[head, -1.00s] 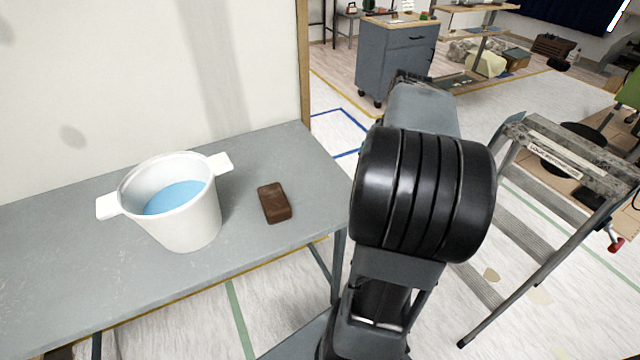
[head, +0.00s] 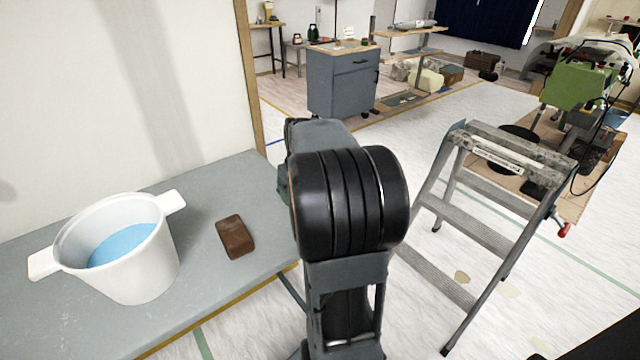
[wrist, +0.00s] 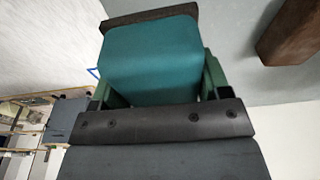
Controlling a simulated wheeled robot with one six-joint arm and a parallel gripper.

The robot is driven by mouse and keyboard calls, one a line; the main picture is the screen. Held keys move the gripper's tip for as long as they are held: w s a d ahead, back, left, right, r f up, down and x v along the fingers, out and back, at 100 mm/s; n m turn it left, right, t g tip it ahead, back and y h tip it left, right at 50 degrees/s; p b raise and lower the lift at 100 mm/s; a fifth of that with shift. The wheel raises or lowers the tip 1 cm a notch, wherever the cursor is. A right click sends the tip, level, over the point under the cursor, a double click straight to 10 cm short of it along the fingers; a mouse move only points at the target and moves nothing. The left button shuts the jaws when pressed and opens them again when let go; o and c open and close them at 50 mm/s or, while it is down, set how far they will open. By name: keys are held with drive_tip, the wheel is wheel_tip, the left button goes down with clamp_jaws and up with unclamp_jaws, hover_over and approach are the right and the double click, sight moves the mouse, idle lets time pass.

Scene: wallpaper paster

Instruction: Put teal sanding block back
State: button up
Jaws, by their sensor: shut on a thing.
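The teal sanding block (wrist: 150,52) fills the middle of the wrist view, with a dark layer along its far edge. My gripper (wrist: 158,84) is shut on it, with a green finger at each side. In the head view my arm hides nearly all of the gripper and the block; only a small bit of green shows at the arm's left edge. A brown block (head: 235,237) lies apart on the grey table (head: 210,190), and it also shows at the top right of the wrist view (wrist: 293,32).
A white bucket (head: 150,270) with blue contents stands on the table, left of the brown block. A stepladder (head: 480,215) stands on the floor to the right. A grey cabinet (head: 340,85) and a green machine (head: 578,85) are farther back. Floor between them is open.

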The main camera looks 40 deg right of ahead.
sight(289, 214)
drive_tip(key=f, duration=0.1)
drive_tip(key=w+a+f, duration=0.1)
drive_tip(key=f, duration=0.1)
drive_tip(key=w+f, duration=0.1)
drive_tip(key=f, duration=0.1)
drive_tip(key=shift+w+a+f+b, duration=0.1)
drive_tip(key=shift+w+a+b, duration=0.05)
drive_tip(key=shift+a+b, duration=0.2)
drive_tip(key=shift+w+a+f, duration=0.1)
drive_tip(key=shift+f, duration=0.55)
drive_tip(key=shift+f, duration=0.1)
drive_tip(key=shift+f, duration=0.15)
drive_tip(key=o, duration=1)
drive_tip(key=shift+c, duration=0.2)
drive_tip(key=shift+b, duration=0.3)
